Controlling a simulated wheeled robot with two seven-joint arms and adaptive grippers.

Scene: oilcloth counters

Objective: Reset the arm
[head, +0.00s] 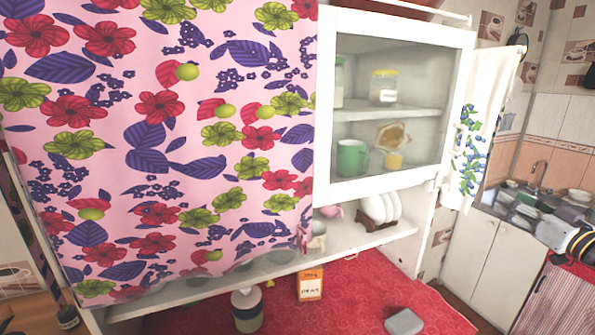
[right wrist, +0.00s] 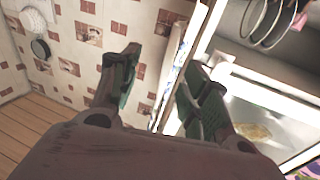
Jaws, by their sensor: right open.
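My right gripper (head: 515,208) is at the right edge of the head view, in front of the sink area and apart from the cupboard. In the right wrist view my right gripper (right wrist: 162,78) has its two dark green-padded fingers spread apart. Nothing is between them, and tiled wall and a white cupboard edge show behind. My left gripper is not in view.
A white glass-fronted cupboard (head: 324,105) stands over a red-covered counter (head: 355,285). A pink floral cloth (head: 150,150) hangs at left. White cabinets (head: 490,255) stand at right.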

